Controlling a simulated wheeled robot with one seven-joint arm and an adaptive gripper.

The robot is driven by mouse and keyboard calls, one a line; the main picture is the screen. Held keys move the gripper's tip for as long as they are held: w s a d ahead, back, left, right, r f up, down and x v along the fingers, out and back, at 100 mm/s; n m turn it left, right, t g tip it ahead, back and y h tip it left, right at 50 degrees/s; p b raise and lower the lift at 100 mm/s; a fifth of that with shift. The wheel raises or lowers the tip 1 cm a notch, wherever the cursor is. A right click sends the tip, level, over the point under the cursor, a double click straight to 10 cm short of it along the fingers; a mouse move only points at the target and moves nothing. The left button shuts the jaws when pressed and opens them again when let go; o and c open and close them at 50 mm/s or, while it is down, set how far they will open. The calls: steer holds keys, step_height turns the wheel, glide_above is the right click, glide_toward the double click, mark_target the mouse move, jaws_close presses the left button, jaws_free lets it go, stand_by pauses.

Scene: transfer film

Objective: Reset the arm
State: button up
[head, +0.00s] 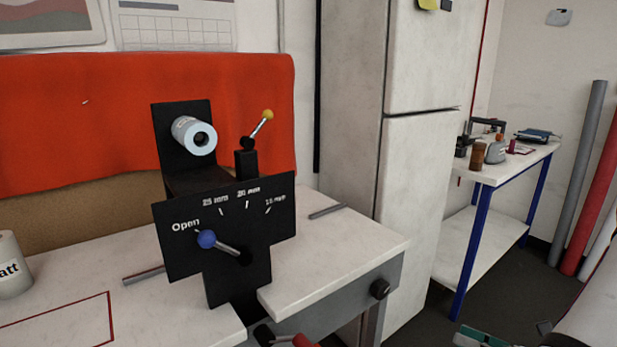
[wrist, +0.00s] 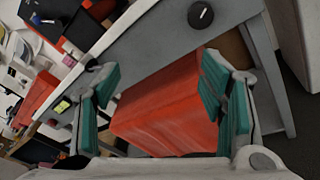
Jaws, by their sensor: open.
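My gripper shows in the wrist view (wrist: 158,92) with its two teal-padded fingers spread wide apart and nothing held between them. A large orange-red box-like thing (wrist: 165,108) lies beyond the fingers, lower down beside a grey bench frame; I cannot tell how far off it is. In the head view only part of the gripper, a teal pad (head: 472,337), shows at the bottom right edge, with my pale arm link beside it. It is right of the workbench, in front of the floor by the side table.
A black fixture (head: 225,235) with a blue-knobbed lever pointing at "Open" and a grey roll stands on the white workbench (head: 340,240). A pale cabinet (head: 425,190) stands behind. A side table (head: 460,250) with blue legs holds small items; coloured tubes (head: 598,190) lean at right.

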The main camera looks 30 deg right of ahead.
steer(key=w+a+r+n+g+y+p, duration=0.2)
steer(key=w+a+r+n+g, duration=0.2)
steer(key=a+r+n+g, duration=0.35)
steer(key=w+a+r+n+g+y+p, duration=0.25)
steer(key=a+r+n+g, duration=0.25)
steer(key=a+r+n, duration=0.45)
steer(key=s+a+r+n+h+p, duration=0.2)
steer(key=s+a+r+n+h, duration=0.2)
steer(key=n, duration=0.7)
steer(key=s+a+r+n+h+p, duration=0.2)
steer(key=a+r+n+h, duration=0.4)
steer(key=a+r+n, duration=0.3)
steer(key=s+a+n, duration=0.1)
steer(key=a+n, duration=0.1)
steer(key=n, duration=0.1)
steer(key=shift+s+r+p, duration=0.2)
steer(key=shift+s+p, duration=0.15)
steer(key=shift+p, duration=0.05)
steer(key=shift+a+t, duration=0.1)
steer(key=shift+t, duration=0.15)
